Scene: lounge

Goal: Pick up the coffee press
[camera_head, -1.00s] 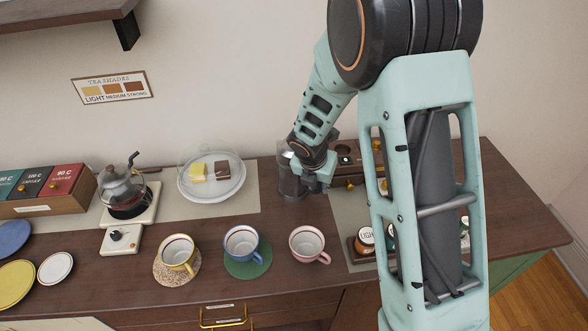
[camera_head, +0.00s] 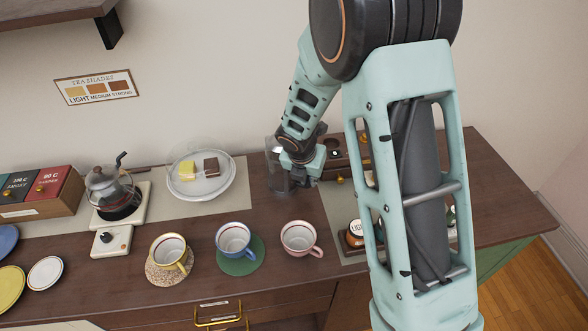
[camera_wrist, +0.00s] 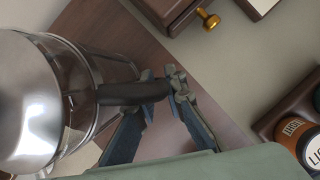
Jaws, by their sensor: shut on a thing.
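The coffee press (camera_head: 279,180) is a clear cylinder on the counter, partly hidden behind my gripper (camera_head: 308,172) in the head view. It looks upright there; I cannot see whether its base touches the wood. In the wrist view its shiny metal lid (camera_wrist: 28,95) and glass-and-metal body fill the left side. A dark handle (camera_wrist: 132,93) sticks out to the right from the body. My gripper (camera_wrist: 164,88) has its fingers closed around the outer part of this handle.
A domed cake plate (camera_head: 208,194) stands left of the press. A pink cup (camera_head: 299,238), a blue cup (camera_head: 234,239) and a yellow cup (camera_head: 168,250) stand in front. A dark rack with jars (camera_head: 355,233) is to the right. A kettle (camera_head: 110,190) is far left.

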